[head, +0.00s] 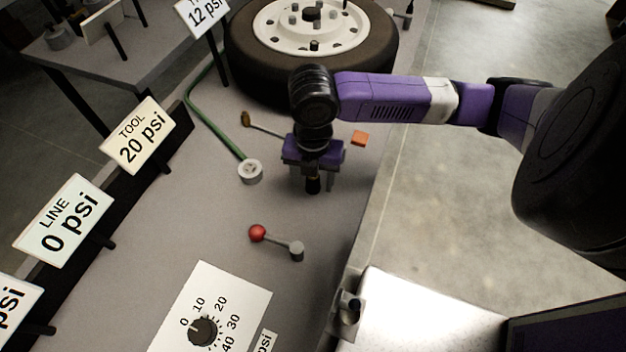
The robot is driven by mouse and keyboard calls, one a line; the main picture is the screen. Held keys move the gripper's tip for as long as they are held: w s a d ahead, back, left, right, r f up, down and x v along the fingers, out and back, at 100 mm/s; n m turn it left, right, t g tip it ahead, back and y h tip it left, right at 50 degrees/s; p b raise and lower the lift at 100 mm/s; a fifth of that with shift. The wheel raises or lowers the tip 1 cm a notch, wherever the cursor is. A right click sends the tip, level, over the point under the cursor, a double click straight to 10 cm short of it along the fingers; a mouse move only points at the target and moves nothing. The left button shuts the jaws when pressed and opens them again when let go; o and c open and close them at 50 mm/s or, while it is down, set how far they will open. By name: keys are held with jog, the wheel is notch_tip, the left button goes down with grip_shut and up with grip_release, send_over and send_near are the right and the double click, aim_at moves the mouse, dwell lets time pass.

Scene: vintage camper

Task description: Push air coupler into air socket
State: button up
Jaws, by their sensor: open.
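My gripper (314,184) is open and points down over the bench, below the tire. A dark cylindrical piece with a brass-coloured part (313,185), which looks like the air coupler, shows between or just in front of its fingers. I cannot tell if the fingers touch it. A pale round fitting with a dark centre (250,171), which looks like the air socket, sits on the bench to the left of my gripper. A green hose (212,122) runs to it from the upper left. My wrist hides part of the bench behind the gripper.
The tire on its white wheel (312,60) lies behind my gripper. A red-knobbed lever (258,233) and a dial plate (235,290) are in front. Signs reading "LINE 0 psi" (63,221) and "TOOL 20 psi" (139,136) line the left edge.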

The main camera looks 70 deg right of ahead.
jog(key=shift+f, duration=0.1)
grip_shut()
dwell(0.3)
notch_tip(320, 180, up, 20)
jog(key=p, duration=0.1)
dwell(0.6)
jog(key=shift+f, duration=0.1)
